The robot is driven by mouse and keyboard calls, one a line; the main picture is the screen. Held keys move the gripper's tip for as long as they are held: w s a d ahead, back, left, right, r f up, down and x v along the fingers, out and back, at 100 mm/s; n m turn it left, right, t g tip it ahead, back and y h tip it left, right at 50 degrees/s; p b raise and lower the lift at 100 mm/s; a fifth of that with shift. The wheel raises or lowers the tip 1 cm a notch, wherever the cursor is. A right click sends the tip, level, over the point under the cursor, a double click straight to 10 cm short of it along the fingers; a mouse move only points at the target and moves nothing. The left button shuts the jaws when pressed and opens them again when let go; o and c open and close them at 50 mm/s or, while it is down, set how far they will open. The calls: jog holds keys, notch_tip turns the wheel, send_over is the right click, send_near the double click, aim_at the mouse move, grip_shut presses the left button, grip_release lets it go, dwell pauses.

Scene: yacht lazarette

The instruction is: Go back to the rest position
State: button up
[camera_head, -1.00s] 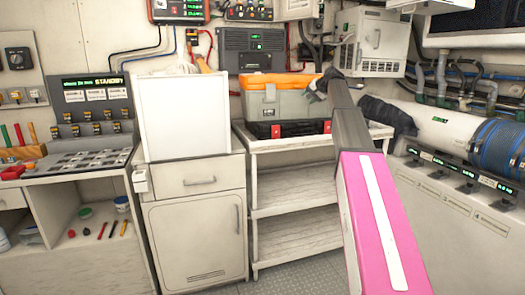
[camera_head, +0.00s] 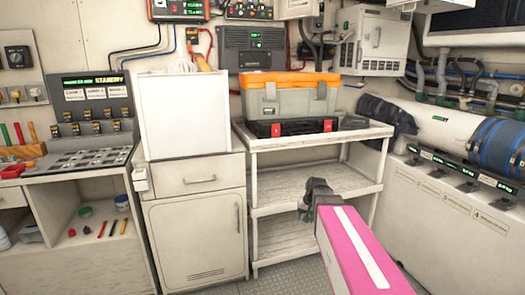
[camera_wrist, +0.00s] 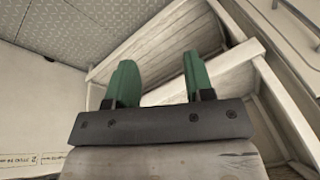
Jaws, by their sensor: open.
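My gripper (camera_head: 309,200) is in front of the shelf unit's middle shelf in the head view, with my pink arm link reaching up to it from the bottom. In the wrist view its two green fingers (camera_wrist: 155,82) stand apart with nothing between them. Beyond them are the white shelf boards and the grey floor. Whether the gripper is in front of the shelf edge or slightly over it, I cannot tell.
The white shelf unit (camera_head: 285,143) carries an orange-lidded grey toolbox (camera_head: 290,95) on a black and red case (camera_head: 290,127). A white cabinet (camera_head: 195,240) stands left, a blue-banded white cylinder (camera_head: 445,128) right. Patterned floor (camera_head: 290,279) shows below.

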jog(key=s+f+g, duration=0.1)
jog(key=s+f, duration=0.3)
jog(key=s, duration=0.3)
jog(key=s+f+n+g+h, duration=0.1)
jog(key=s+f, duration=0.3)
jog(key=s, duration=0.4)
jog(key=shift+s+d+f+n+h, duration=0.15)
jog(key=shift+s+f+n+h, duration=0.05)
jog(key=shift+s+n+h, duration=0.1)
